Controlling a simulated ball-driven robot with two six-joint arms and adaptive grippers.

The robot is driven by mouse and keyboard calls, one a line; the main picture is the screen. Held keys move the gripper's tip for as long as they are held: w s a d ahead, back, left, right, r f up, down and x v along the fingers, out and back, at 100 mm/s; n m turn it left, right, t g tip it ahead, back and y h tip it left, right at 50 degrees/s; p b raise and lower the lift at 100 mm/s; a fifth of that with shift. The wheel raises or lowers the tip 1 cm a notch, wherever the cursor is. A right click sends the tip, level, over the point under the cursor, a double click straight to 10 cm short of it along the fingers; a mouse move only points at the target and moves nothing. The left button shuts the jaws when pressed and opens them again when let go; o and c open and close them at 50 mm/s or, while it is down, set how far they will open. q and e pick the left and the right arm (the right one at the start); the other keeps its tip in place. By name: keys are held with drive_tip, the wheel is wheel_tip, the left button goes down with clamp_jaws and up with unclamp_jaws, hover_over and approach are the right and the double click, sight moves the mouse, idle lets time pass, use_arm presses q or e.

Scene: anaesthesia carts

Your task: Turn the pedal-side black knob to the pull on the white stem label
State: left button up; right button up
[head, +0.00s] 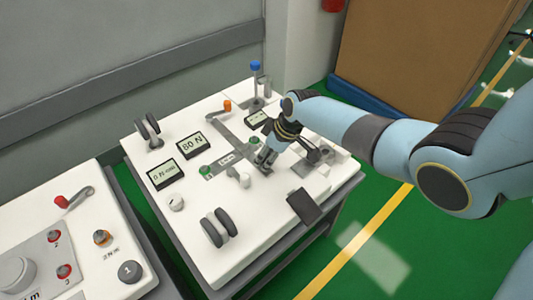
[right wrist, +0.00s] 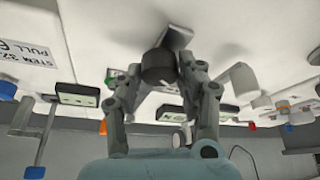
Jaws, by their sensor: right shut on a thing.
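The black knob (right wrist: 158,67) is a dark round cylinder near the middle of the right wrist view, beside a grey pedal-like plate (right wrist: 178,38). My right gripper (right wrist: 160,72) is shut on this knob, one finger on each side. In the head view my right gripper (head: 266,158) points down at the white cart top and hides the knob. The white label (right wrist: 20,50) with "STEM" and "PULL" print is partly in view at the upper left of the right wrist view. The knob's pointer mark cannot be made out. My left gripper is not in view.
On the white cart top (head: 262,238) stand a black pedal (head: 303,206), a pair of dark discs (head: 219,227), a blue-topped post (head: 256,80) and small displays (head: 192,145). A second cart (head: 85,210) with red knobs is at the lower left. Green floor is clear at right.

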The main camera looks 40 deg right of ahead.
idle(0.3)
drive_tip(key=o, duration=1.1)
drive_tip(key=shift+o, duration=0.2)
drive_tip(key=v, duration=1.2)
